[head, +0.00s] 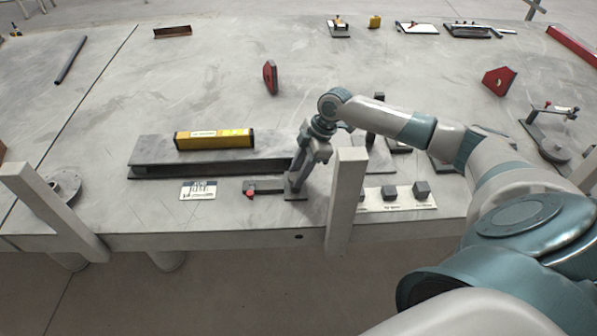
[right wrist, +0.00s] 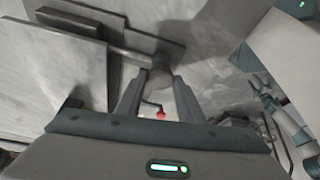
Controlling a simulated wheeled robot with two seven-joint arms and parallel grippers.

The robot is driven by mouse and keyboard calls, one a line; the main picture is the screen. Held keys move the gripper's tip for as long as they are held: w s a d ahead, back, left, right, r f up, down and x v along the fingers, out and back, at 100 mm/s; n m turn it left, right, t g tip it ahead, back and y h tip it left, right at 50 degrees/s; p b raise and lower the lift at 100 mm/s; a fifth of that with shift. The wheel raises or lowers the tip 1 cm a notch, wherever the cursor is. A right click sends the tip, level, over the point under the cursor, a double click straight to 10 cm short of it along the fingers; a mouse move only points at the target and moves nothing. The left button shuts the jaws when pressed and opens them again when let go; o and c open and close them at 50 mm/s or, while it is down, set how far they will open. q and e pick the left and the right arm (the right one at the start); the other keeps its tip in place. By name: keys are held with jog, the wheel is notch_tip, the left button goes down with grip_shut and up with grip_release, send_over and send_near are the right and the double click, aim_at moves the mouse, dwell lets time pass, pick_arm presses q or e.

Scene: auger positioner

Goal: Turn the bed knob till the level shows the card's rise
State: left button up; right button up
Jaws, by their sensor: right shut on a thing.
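The yellow level (head: 215,139) lies along the top of the long grey bed (head: 150,153); its reading is too small to make out. A white card (head: 198,189) with dark print lies on the table in front of the bed; its value is not legible. My right gripper (head: 296,182) is at the bed's right end, pointing down. In the right wrist view its fingers (right wrist: 155,82) are shut on a rounded grey knob (right wrist: 137,76). In the head view the gripper hides the knob. My left gripper is not in view.
A red-tipped part (head: 249,193) sits on the table left of my right gripper. A pale upright post (head: 346,200) stands close to its right, beside a white strip (head: 402,206) with small dark blocks. A red magnet-like piece (head: 270,77) lies behind the bed, with clear table around it.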

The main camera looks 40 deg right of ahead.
jog(key=n, duration=0.1)
jog(key=n+g+b, duration=0.1)
jog(key=n, duration=0.2)
jog(key=shift+w+n+g+b, duration=0.25)
jog(key=shift+n+g+b, duration=0.05)
jog(key=shift+n+b, duration=0.1)
jog(key=n+g+b, duration=0.1)
jog(key=n, duration=0.3)
jog(key=shift+w+g+b, duration=0.15)
jog(key=shift+g+b, duration=0.15)
jog(key=shift+g, duration=0.1)
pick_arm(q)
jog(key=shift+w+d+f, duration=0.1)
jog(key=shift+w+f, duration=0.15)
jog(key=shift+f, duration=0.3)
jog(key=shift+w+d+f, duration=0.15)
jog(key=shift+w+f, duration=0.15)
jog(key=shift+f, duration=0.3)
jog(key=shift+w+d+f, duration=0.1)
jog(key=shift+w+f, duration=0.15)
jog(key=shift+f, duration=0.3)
pick_arm(e)
jog(key=shift+n, duration=0.4)
jog(key=o, duration=1)
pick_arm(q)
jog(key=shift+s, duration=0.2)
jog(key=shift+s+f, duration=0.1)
pick_arm(e)
jog(key=shift+r, duration=0.1)
